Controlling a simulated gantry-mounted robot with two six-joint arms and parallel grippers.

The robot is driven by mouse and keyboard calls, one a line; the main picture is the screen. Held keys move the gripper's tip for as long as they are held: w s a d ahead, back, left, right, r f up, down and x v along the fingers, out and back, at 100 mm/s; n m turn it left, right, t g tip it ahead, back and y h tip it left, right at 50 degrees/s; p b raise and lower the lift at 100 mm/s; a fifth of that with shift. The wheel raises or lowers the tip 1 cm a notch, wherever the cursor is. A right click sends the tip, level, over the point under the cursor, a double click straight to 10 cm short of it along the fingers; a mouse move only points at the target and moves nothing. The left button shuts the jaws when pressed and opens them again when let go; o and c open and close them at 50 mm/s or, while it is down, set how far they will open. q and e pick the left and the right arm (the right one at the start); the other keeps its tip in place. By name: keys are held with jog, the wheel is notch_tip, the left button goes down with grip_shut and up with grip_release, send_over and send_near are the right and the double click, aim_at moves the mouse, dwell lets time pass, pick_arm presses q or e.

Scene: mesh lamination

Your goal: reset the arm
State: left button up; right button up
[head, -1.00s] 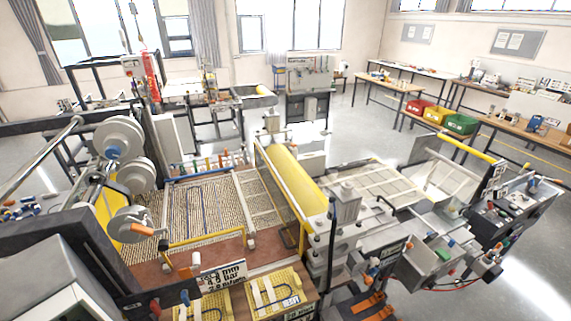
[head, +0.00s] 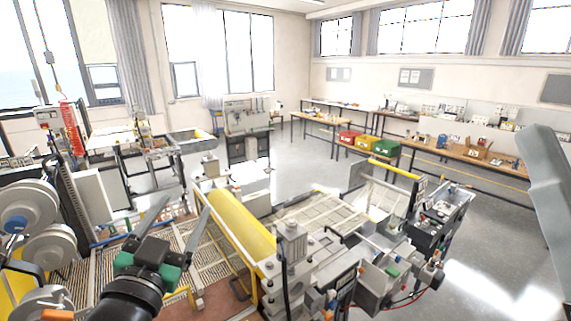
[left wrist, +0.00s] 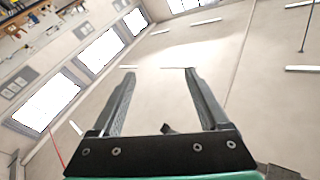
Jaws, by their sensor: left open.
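My left gripper (head: 176,228) is at the lower left of the head view, raised in front of the mesh bed of the lamination machine. Its two grey fingers stand apart with nothing between them. In the left wrist view the left gripper (left wrist: 158,72) also shows open and empty, with wall, windows and ceiling behind it. A grey link of my own arm shows at the right edge of the head view. My right gripper's fingertips cannot be made out.
The machine has a yellow roller (head: 240,222) in the middle and white reels (head: 28,205) at the left. A panel table (head: 322,215) lies right of the roller. The floor at right is open.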

pick_arm(q)
jog(key=s+r+n+t+h, duration=0.1)
jog(key=s+r+n+t, duration=0.3)
jog(key=s+r, duration=1.3)
jog(key=s+t, duration=0.3)
jog(key=shift+s+r, duration=0.25)
dwell(0.3)
